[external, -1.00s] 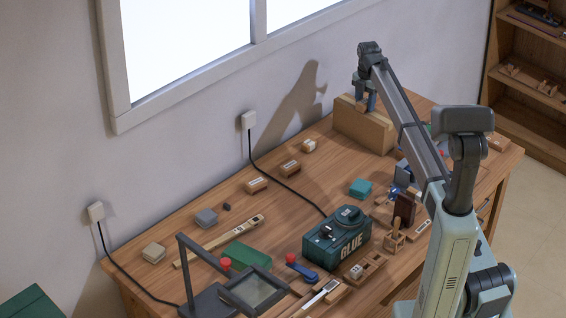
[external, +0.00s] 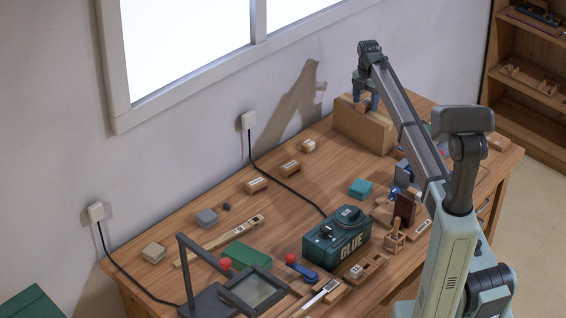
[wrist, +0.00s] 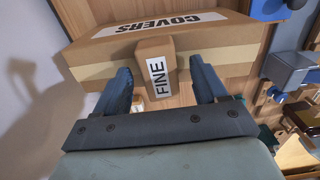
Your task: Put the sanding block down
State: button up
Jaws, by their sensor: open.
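The sanding block is a small brown block with a white FINE label (wrist: 156,74) in the wrist view. It appears to rest on the cardboard box marked COVERS (wrist: 95,48), near its edge. In the external view the block (external: 361,107) shows as a small brown patch on top of the box (external: 362,131), partly hidden by my fingers. My gripper (external: 366,103) is above the box. In the wrist view my gripper's blue fingers (wrist: 160,68) stand on either side of the block, open, with a visible gap on both sides.
The box stands at the far end of the wooden workbench (external: 312,182), close to the wall. Some bench left of the box is clear.

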aim_at(365, 101)
notch_tip(365, 101, up, 12)
jog(key=shift+f, duration=0.25)
